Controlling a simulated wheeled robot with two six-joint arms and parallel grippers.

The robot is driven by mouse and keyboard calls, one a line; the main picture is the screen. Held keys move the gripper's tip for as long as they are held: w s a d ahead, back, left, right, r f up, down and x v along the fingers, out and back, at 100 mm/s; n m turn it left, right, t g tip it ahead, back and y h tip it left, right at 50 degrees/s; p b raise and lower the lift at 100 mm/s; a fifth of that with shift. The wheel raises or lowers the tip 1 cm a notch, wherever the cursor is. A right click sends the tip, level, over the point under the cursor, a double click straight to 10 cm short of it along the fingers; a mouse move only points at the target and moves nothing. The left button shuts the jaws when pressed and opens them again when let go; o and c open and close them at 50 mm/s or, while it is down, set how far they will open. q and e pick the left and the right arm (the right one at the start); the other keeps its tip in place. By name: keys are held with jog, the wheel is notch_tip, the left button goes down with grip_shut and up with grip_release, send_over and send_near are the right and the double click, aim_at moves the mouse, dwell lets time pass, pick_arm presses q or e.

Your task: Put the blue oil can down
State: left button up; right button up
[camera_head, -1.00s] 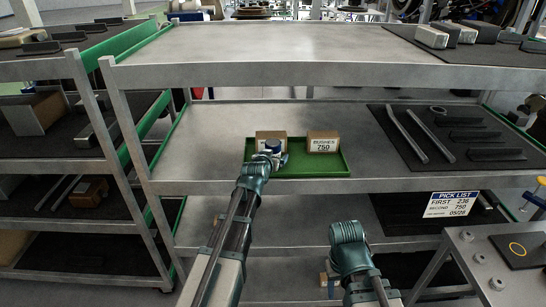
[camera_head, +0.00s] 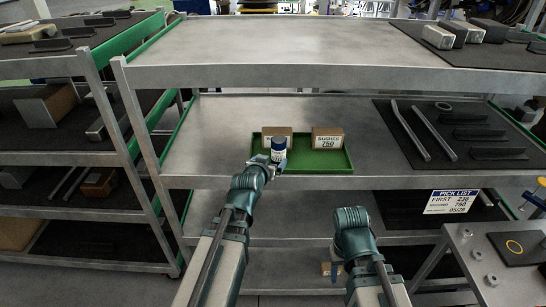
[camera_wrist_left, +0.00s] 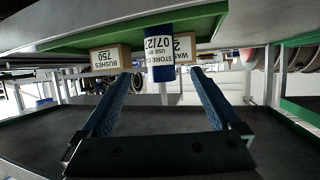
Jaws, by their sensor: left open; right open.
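The blue oil can (camera_head: 278,149) has a white label and stands in the green tray (camera_head: 338,168) on the middle shelf, in front of the left box. In the left wrist view the scene is upside down and the can (camera_wrist_left: 158,60) shows beyond the fingertips. My left gripper (camera_head: 274,168) is open, just in front of the can. Its two fingers (camera_wrist_left: 162,76) are spread, with nothing held between them. My right gripper (camera_head: 332,268) is low in front of the rack, mostly hidden by its own wrist.
A cardboard box (camera_head: 272,133) stands behind the can, and a box labelled BUSHES 750 (camera_head: 327,139) is to its right. Metal bars (camera_head: 420,132) and dark parts lie on a mat at right. The shelf left of the tray is bare. The upper shelf (camera_head: 270,40) overhangs.

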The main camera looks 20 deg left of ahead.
pick_arm(q)
jog(key=s+d+f+m+g+h, duration=0.25)
jog(key=s+d+f+g, duration=0.45)
jog(key=s+d+f, duration=0.4)
jog(key=s+d+f+g+y, duration=0.1)
jog(key=s+d+g+y, duration=0.1)
jog(key=s, duration=0.5)
jog(key=s+d+f+m+g+y, duration=0.1)
jog(key=s+d+g, duration=0.2)
jog(key=s+g, duration=0.2)
jog(key=shift+s+f+y, duration=0.25)
jog(key=shift+s+y, duration=0.1)
jog(key=shift+s, duration=0.7)
jog(key=shift+m, duration=0.25)
notch_tip(320, 180, down, 5)
jog(key=b, duration=0.5)
jog(key=shift+f, duration=0.2)
